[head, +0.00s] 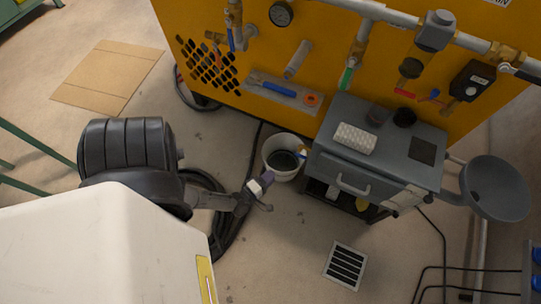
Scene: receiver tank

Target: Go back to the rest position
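My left gripper (264,191) is at the end of my dark arm, which comes in from the left. I cannot tell how far the gripper is above the floor. My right gripper is not in view.
A grey cart (326,165) with a white textured block (354,138) on top stands right of the bucket. A yellow machine (330,60) with pipes, valves and a gauge (281,13) is behind. A grey funnel (497,188) is at right. Dark hose lies under my arm. Floor below the gripper is clear.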

